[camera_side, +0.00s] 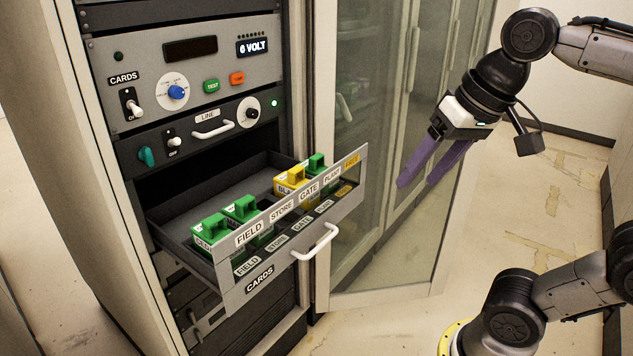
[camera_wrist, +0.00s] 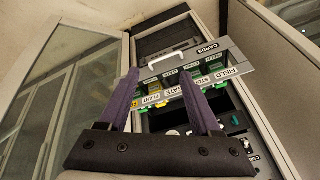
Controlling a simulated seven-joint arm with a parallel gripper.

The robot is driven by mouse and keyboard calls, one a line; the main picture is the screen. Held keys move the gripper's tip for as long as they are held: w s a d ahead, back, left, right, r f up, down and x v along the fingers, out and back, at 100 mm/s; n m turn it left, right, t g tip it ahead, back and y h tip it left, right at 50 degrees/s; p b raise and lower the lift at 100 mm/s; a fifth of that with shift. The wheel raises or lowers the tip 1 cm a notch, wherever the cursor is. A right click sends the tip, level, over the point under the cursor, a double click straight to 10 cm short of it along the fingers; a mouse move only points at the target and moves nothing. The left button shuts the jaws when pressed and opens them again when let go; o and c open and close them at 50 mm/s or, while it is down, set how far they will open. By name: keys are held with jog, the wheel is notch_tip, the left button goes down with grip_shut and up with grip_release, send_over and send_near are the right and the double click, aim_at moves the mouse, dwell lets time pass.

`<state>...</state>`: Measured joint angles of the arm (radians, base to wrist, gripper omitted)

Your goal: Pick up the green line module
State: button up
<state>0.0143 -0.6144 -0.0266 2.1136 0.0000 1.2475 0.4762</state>
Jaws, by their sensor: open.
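Three green modules and a yellow one sit in the pulled-out drawer. The near-left green module (camera_side: 210,229) is behind the FIELD label, and a second green module (camera_side: 240,208) stands beside it, near STORE. A third green module (camera_side: 316,163) is at the far right, near PLANT, beside the yellow module (camera_side: 290,178). Their own labels are partly hidden by the drawer front, so I cannot tell which is the line module. My gripper (camera_side: 417,182) is open and empty, in the air right of the drawer. Its purple fingers also show in the wrist view (camera_wrist: 158,75).
The drawer front (camera_side: 232,290) has a white handle (camera_side: 316,241) sticking out. A glass cabinet door (camera_side: 390,245) stands open behind my gripper. Control panels with knobs, such as a blue knob (camera_side: 177,92), are above the drawer. The air between gripper and drawer looks clear.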

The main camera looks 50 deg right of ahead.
jog(key=w+d+r+m+g, duration=0.1)
jog(key=w+d+r+m, duration=0.1)
jog(key=w+r+m, duration=0.55)
jog(key=m+g, duration=0.4)
jog(key=m, duration=0.1)
send_over(317, 156)
notch_tip(317, 156, down, 10)
jog(key=shift+s+d+f, duration=0.1)
jog(key=shift+s+f, duration=0.05)
jog(key=shift+f, duration=1.85)
jog(key=shift+s+f, duration=0.1)
jog(key=shift+f, duration=1.85)
jog(key=shift+w+f, duration=0.15)
jog(key=shift+f, duration=1.2)
jog(key=shift+w+f, duration=0.15)
jog(key=shift+f, duration=1.2)
